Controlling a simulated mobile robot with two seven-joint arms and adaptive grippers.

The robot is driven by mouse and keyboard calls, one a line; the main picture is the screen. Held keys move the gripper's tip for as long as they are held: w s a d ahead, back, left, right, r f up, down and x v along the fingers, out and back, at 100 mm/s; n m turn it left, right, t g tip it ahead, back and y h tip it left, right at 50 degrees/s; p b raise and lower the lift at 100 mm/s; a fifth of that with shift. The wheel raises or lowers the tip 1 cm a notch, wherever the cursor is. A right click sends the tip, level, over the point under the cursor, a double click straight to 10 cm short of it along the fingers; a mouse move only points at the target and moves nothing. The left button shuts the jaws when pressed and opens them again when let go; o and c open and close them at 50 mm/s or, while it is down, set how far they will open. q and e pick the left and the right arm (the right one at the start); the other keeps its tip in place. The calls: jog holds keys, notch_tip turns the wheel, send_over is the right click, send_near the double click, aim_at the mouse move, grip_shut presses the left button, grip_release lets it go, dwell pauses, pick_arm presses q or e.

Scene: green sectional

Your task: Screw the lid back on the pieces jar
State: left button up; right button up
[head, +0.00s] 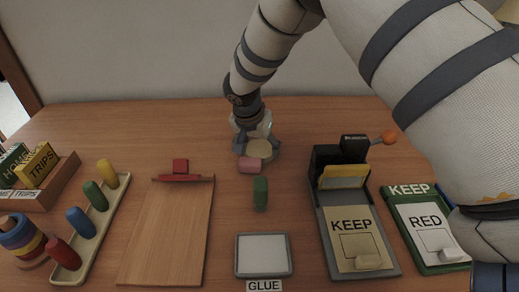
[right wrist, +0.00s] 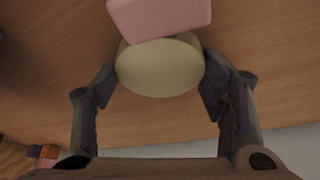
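A round cream disc that looks like the lid (head: 260,150) lies low at the back middle of the table. In the right wrist view the lid (right wrist: 160,66) sits between the two fingertips of my right gripper (right wrist: 160,80), with its edges at or very near both fingers. Whether they press on it cannot be told. In the head view my right gripper (head: 257,145) reaches down at the lid from behind. A pale, clear shape shows around the gripper; I cannot tell if it is the jar. My left gripper is out of view.
A pink block (head: 250,164) is right in front of the lid, overlapping it in view. A green block (head: 260,193) stands nearer. A wooden board (head: 165,235), peg rack (head: 97,222), GLUE pad (head: 263,272) and KEEP stand (head: 392,262) surround the work area.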

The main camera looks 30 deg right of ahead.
aim_at(259, 149)
jog(key=shift+c, duration=0.3)
notch_tip(259, 149, up, 10)
jog(key=shift+p, duration=0.3)
